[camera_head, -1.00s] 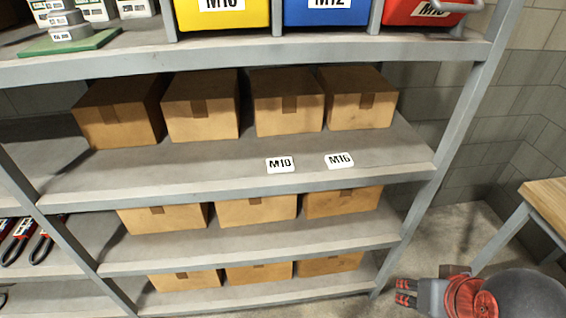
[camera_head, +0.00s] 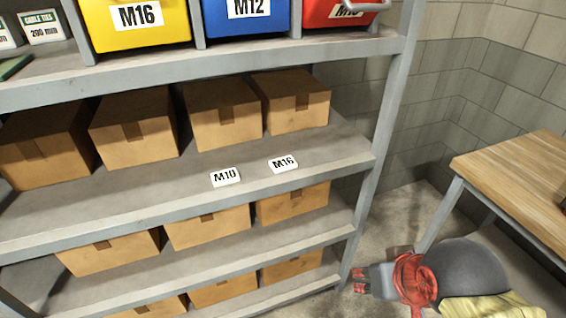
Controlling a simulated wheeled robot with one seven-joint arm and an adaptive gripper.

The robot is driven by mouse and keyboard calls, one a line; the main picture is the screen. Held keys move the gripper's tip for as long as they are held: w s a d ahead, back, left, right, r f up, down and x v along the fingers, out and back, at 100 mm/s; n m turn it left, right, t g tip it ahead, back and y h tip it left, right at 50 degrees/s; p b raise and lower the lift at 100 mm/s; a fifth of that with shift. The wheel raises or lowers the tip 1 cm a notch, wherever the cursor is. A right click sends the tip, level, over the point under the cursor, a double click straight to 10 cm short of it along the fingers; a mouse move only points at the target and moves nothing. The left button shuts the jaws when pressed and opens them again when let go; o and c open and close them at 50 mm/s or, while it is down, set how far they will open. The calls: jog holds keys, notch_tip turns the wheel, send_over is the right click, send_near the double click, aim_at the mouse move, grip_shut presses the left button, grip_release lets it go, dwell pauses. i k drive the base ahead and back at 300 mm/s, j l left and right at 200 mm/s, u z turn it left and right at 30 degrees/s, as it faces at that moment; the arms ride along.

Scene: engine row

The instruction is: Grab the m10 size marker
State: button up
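The M10 size marker (camera_head: 225,177) is a small white tag with black lettering. It lies near the front edge of the middle shelf (camera_head: 150,192), left of the similar M16 marker (camera_head: 283,164). The two tags are apart, with bare shelf between them. Nothing covers the M10 marker.
Cardboard boxes (camera_head: 222,114) stand behind the markers, and more fill the lower shelves. Yellow (camera_head: 143,40), blue and red bins sit above. A wooden-topped bench (camera_head: 520,172) stands right.

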aim_at(222, 178)
jog(key=u, duration=0.65)
jog(key=i+j+u, duration=0.15)
jog(key=u, duration=0.2)
jog(key=i+j+u, duration=0.1)
jog(key=u, duration=0.2)
jog(key=i+u, duration=0.35)
jog(key=k+j, duration=0.05)
